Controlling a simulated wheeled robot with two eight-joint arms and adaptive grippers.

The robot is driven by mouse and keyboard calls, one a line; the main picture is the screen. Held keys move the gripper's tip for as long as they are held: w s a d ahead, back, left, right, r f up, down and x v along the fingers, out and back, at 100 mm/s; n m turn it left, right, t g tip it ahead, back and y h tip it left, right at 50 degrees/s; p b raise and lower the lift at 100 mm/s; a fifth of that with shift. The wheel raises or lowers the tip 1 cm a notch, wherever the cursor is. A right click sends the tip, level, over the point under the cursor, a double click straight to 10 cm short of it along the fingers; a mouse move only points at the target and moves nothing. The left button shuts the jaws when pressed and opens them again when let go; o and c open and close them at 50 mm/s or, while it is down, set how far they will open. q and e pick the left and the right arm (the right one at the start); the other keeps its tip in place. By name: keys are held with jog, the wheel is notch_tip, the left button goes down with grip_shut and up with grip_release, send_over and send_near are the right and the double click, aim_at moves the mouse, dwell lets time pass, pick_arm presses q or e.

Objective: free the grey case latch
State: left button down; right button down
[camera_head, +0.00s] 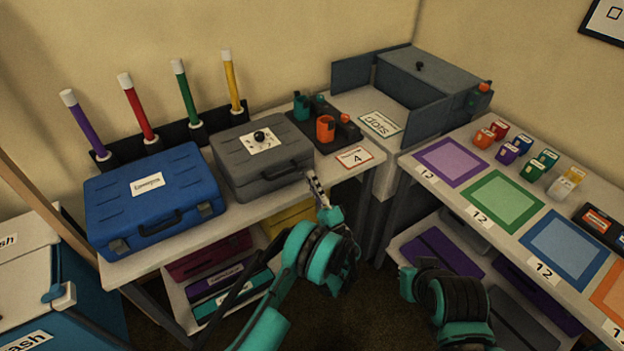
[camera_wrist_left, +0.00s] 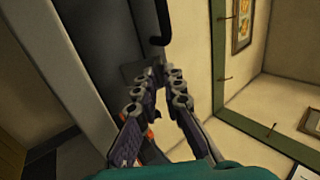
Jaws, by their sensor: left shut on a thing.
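The grey case (camera_head: 232,166) sits closed on the left table, with a dark handle on its front and a round black knob on a white label on its lid. My left gripper (camera_head: 313,182) is at its front right corner, shut on the latch there. In the left wrist view the fingers (camera_wrist_left: 160,92) come together at the small grey latch (camera_wrist_left: 133,70) on the dark case front, beside the black handle (camera_wrist_left: 161,28). The fingers hide much of the latch.
A blue case (camera_head: 165,205) stands left of the grey case. Several coloured tubes (camera_head: 185,90) stand behind. A dark tray (camera_head: 318,125) with orange and teal parts lies to the right. The right table (camera_head: 510,175) holds coloured squares and small blocks.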

dwell(0.3)
pick_arm(q)
jog(key=c, duration=1.6)
grip_release()
jog(key=shift+c, duration=0.2)
